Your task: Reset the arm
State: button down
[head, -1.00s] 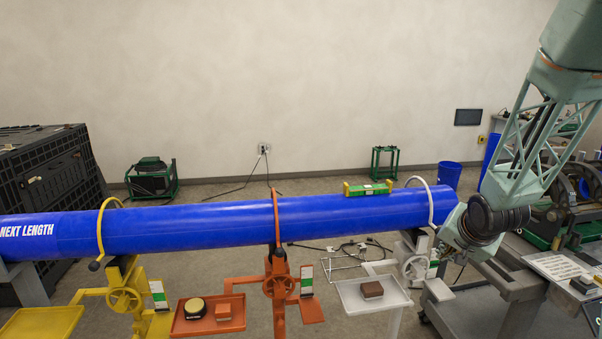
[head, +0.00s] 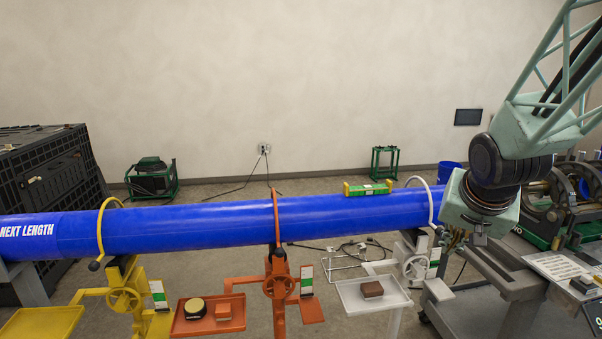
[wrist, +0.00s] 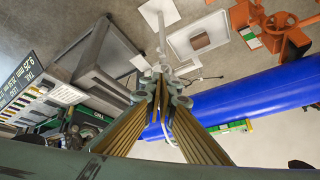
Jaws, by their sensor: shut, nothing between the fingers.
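My gripper (wrist: 163,82) is shut and empty in the wrist view, its two fingers meeting near the middle. In the head view my gripper (head: 455,240) hangs under the arm's wrist at the right end of the blue pipe (head: 340,212), partly hidden by the wrist housing. I cannot tell the exact gap between it and the pipe end. The blue pipe also shows at the right of the wrist view (wrist: 270,92).
Yellow (head: 122,300), orange (head: 278,285) and white (head: 415,268) stands carry the pipe. A green level (head: 368,189) lies on top. The white tray (head: 345,292) holds a brown block (head: 372,289). A grey cart (head: 500,280) stands at right.

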jog(key=s+a+r+n+g, duration=0.1)
jog(key=s+a, duration=0.4)
jog(key=s, duration=0.7)
jog(key=s+a+r+n+y, duration=0.1)
jog(key=s+a+r+n, duration=0.2)
jog(key=s, duration=0.9)
jog(key=s+a+r+n+g, duration=0.1)
jog(key=s+a+r, duration=0.4)
jog(key=s, duration=0.7)
jog(key=shift+a+n+g+y, duration=0.3)
jog(key=shift+a+n+y, duration=0.1)
jog(key=shift+a, duration=0.4)
jog(key=shift+w, duration=0.1)
